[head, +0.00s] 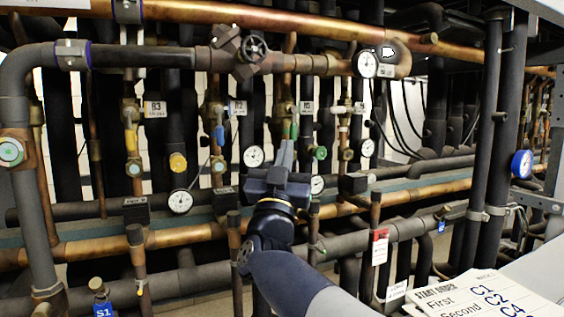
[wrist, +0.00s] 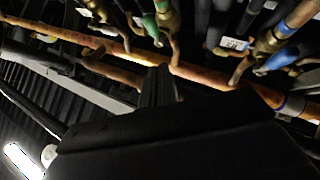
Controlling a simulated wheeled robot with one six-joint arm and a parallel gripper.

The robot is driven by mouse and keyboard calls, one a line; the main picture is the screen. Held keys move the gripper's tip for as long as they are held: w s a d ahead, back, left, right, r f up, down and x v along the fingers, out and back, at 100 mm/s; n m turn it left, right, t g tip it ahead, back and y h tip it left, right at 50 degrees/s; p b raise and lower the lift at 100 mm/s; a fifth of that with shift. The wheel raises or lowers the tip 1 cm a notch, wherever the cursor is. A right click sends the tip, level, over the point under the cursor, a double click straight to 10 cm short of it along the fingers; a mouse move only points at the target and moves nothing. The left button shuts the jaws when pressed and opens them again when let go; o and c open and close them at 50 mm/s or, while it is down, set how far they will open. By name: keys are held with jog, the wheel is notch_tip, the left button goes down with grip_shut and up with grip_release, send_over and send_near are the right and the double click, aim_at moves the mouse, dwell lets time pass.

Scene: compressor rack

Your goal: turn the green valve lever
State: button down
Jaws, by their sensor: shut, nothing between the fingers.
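The green valve lever (head: 294,130) shows as a small upright green handle on a brass valve, just above my gripper's tip in the head view. In the wrist view the green lever (wrist: 151,26) is at the top, left of centre, beside its brass valve body. My gripper (head: 284,151) is shut and empty, pointing up at the pipes. Its fingers (wrist: 158,84) also show in the wrist view, below the lever with a visible gap in the picture. In the head view the gripper hides the lower part of that valve, and I cannot tell the depth between them.
A blue lever (head: 220,135) and a yellow lever (head: 130,140) sit on valves to the left. Gauges (head: 254,156) stand close beside the gripper. A copper pipe (wrist: 200,77) crosses behind the fingers. A start-order sign (head: 475,297) is at lower right.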

aim_at(294, 132)
jog(key=shift+w+d+r+p, duration=0.2)
jog(key=shift+w+p, duration=0.15)
jog(key=shift+w, duration=0.5)
jog(key=shift+w+d+r+p, duration=0.15)
jog(key=shift+w+p, duration=0.15)
jog(key=shift+w, duration=0.55)
jog(key=shift+w+d+r+p, duration=0.1)
jog(key=shift+w+d+p, duration=0.2)
jog(key=shift+w, duration=0.55)
jog(key=shift+a, duration=0.1)
jog(key=shift+w+f+n+y+b, duration=0.2)
jog(key=shift+n+y+b, duration=0.15)
jog(key=shift+b, duration=0.4)
jog(key=shift+d+n+t+y+b, duration=0.25)
jog(key=shift+d+t+b, duration=0.05)
jog(key=shift+t+b, duration=0.1)
jog(key=shift+r+n, duration=0.15)
jog(key=shift+n, duration=0.15)
jog(key=shift+w, duration=0.1)
